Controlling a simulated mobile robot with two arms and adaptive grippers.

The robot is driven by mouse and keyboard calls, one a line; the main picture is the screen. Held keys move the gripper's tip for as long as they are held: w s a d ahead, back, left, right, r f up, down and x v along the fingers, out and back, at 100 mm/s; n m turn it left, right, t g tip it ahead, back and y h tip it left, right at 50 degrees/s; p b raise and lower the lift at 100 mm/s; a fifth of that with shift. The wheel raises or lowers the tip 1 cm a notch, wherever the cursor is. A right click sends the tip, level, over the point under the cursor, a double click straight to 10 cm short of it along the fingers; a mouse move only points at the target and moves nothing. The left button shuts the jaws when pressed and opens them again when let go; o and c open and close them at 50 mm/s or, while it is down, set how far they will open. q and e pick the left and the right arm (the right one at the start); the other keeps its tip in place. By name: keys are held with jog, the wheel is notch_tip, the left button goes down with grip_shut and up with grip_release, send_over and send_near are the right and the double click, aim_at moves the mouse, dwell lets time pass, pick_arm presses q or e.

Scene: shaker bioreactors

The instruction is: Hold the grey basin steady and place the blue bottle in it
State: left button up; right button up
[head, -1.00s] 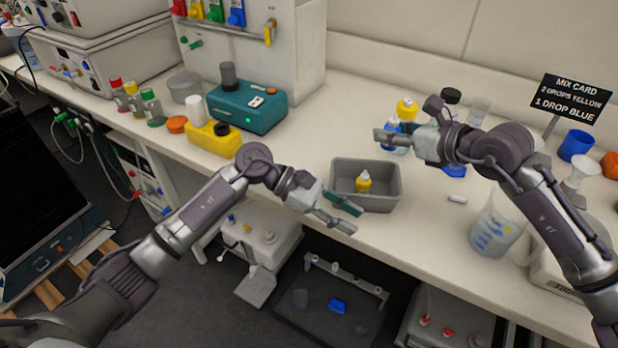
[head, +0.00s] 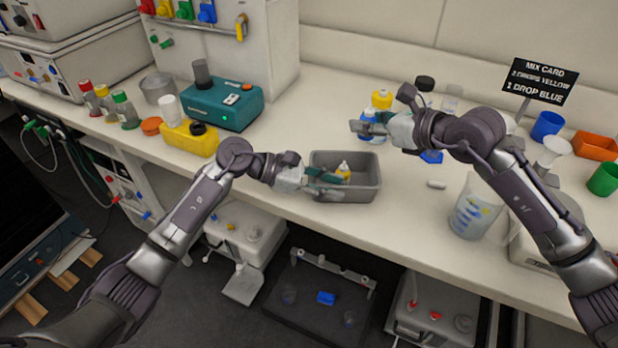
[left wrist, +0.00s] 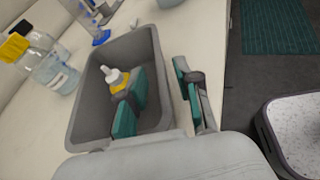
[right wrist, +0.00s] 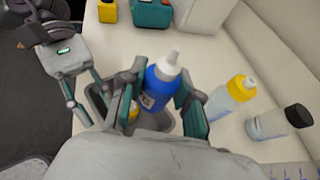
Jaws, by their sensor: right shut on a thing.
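The grey basin (head: 362,192) stands near the bench's front edge, with a yellow bottle (head: 343,171) with a white tip inside. My left gripper (head: 325,184) is at its left front side. In the left wrist view my left gripper (left wrist: 160,108) is open, one finger inside the basin and one outside, the wall between them with gaps. My right gripper (head: 365,128) is shut on the blue bottle (right wrist: 161,84), which is upright with a white tip. The blue bottle is behind the basin in the head view (head: 368,120); its base is hidden.
A clear yellow-capped bottle (right wrist: 234,94) and a black-capped bottle (right wrist: 275,122) stand beside my right gripper. A large beaker (head: 474,207) and a white stir bar (head: 436,184) are right of the basin. Bench left of the basin is clear up to the yellow block (head: 190,138).

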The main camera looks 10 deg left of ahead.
pick_arm(q)
jog(key=shift+x, duration=1.25)
grip_shut()
